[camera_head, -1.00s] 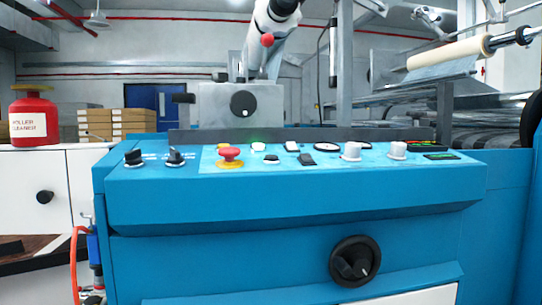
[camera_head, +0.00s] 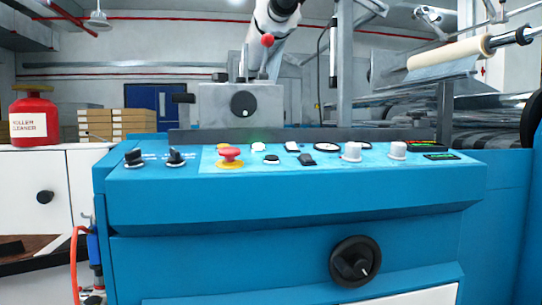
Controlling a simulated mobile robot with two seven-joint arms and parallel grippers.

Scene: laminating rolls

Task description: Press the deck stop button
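The blue control deck (camera_head: 290,212) fills the middle of the view. On its sloped top, left of centre, stands a red mushroom-shaped button (camera_head: 230,154) on a yellow base, which looks like the stop button. Two black rotary switches (camera_head: 175,155) sit to its left. A lit green button (camera_head: 258,147), a white button with a black base (camera_head: 271,159), a black switch (camera_head: 306,159) and two pale grey knobs (camera_head: 351,151) sit to its right. Neither of my grippers shows in the view, and nothing touches the red button.
A red roller cleaner can (camera_head: 34,117) stands on a white cabinet (camera_head: 80,185) at the left. A black handwheel (camera_head: 355,262) sticks out of the deck's front. A grey box (camera_head: 240,105) with a machine arm rises behind the panel. The space above the panel is clear.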

